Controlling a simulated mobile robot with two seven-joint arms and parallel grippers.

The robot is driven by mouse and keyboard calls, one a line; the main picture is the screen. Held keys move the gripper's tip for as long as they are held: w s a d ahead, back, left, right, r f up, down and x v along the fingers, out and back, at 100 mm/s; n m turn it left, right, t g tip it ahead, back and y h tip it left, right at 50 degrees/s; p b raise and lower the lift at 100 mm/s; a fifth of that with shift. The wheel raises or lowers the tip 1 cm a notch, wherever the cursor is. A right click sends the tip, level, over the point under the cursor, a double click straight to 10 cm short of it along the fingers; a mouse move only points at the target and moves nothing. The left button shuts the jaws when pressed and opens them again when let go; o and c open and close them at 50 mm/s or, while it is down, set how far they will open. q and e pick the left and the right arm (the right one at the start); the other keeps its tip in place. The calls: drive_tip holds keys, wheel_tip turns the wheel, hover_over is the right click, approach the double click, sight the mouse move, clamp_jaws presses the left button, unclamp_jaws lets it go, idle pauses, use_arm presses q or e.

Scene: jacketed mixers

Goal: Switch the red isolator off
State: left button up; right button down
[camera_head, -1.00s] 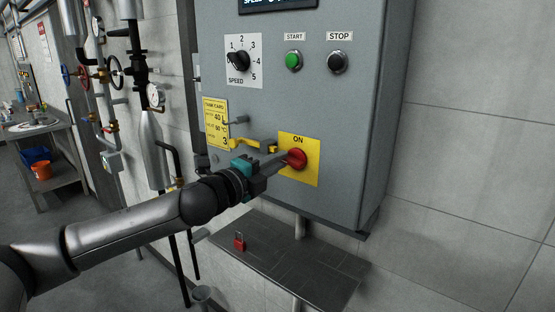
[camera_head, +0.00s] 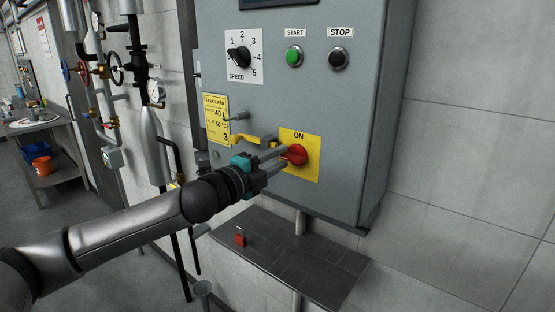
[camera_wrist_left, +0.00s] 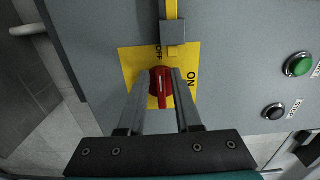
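The red isolator knob (camera_head: 293,155) sits on a yellow plate (camera_head: 311,172) low on the grey control box. "ON" is printed above it in the head view. In the left wrist view the knob (camera_wrist_left: 161,90) has its handle and white mark lying in line with the "OFF" label, not the "ON" label. My left gripper (camera_head: 282,157) is at the knob with its fingers apart. In the wrist view its fingers (camera_wrist_left: 160,74) lie on either side of the knob, with a narrow gap showing. My right gripper is out of view.
A yellow bar with a grey block (camera_wrist_left: 172,32) is beside the plate. The speed dial (camera_head: 238,58), green START button (camera_head: 294,57) and black STOP button (camera_head: 338,60) are above. A red padlock (camera_head: 240,238) lies on the dark shelf (camera_head: 300,260) below.

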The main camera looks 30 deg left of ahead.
use_arm(q)
drive_tip(key=shift+o, duration=0.7)
drive_tip(key=shift+s+a+f+b, duration=0.15)
drive_tip(key=shift+s+b, duration=0.35)
drive_tip(key=shift+s, duration=0.75)
drive_tip(key=s+p, duration=0.2)
drive_tip(key=s, duration=1)
drive_tip(key=shift+s+a, duration=0.35)
drive_tip(key=shift+a, duration=0.05)
